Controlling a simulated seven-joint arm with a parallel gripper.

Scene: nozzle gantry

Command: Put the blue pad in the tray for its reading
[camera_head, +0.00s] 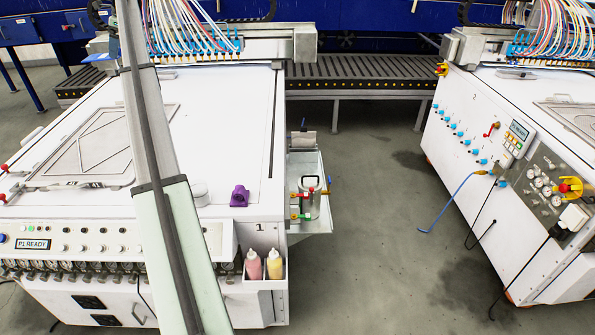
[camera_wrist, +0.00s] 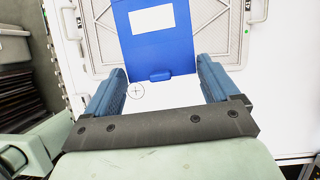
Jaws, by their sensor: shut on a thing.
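The blue pad (camera_wrist: 160,55) is a flat blue piece with a white label and a small raised blue tab at its near edge. In the wrist view my gripper (camera_wrist: 160,66) has a blue finger at each side of the pad's near end and is shut on it. The pad covers part of a grey rectangular frame on a white surface; I cannot tell the gap below it. A similar flat frame (camera_head: 75,165) lies on the left machine in the head view. I cannot tell which thing is the tray.
The left machine (camera_head: 230,130) has a display reading "P1 READY" (camera_head: 32,244). A purple piece (camera_head: 239,196) stands on its front edge, above pink (camera_head: 253,265) and yellow (camera_head: 274,264) bottles. A side shelf (camera_head: 310,165) holds a jar. A second machine (camera_head: 470,110) stands right, beyond open floor.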

